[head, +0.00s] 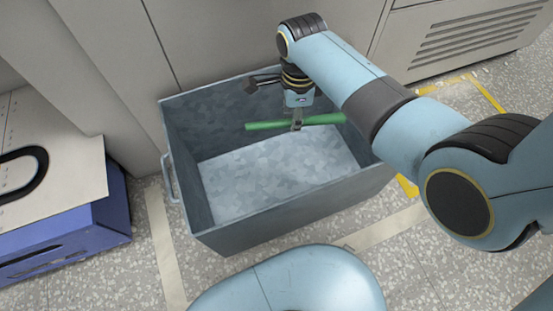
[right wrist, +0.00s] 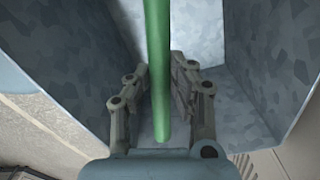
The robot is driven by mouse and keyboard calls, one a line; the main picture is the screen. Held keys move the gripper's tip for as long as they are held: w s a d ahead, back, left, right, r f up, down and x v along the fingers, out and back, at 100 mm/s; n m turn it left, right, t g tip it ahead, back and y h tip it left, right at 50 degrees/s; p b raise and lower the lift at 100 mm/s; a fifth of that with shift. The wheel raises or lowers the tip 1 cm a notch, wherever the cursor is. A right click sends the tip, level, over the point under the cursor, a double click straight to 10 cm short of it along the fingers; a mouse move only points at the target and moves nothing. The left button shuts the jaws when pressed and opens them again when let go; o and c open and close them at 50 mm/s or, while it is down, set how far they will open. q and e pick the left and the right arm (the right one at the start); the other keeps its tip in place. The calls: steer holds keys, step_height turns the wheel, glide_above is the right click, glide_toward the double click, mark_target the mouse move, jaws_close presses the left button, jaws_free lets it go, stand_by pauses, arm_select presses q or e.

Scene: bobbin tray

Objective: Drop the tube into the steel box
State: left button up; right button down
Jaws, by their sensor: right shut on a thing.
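A green tube (head: 268,126) lies roughly level across my right gripper (head: 297,124), which is shut on it near the middle. The tube and gripper are over the opening of the grey steel box (head: 283,216), toward its back right. In the right wrist view the green tube (right wrist: 158,60) runs between the two fingers of my right gripper (right wrist: 158,85), with the box's speckled inner wall (right wrist: 265,70) beyond. The box's visible floor (head: 270,175) is bare; its back right part is hidden by my arm. My left gripper is not in view.
A blue container (head: 70,235) with a pale panel above it stands left of the box. Grey cabinets (head: 215,35) stand behind it. Speckled floor with yellow and pale tape lines is clear in front and to the right.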

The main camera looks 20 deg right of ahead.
steer(key=c, duration=1.1)
jaws_free()
step_height(320, 180, up, 12)
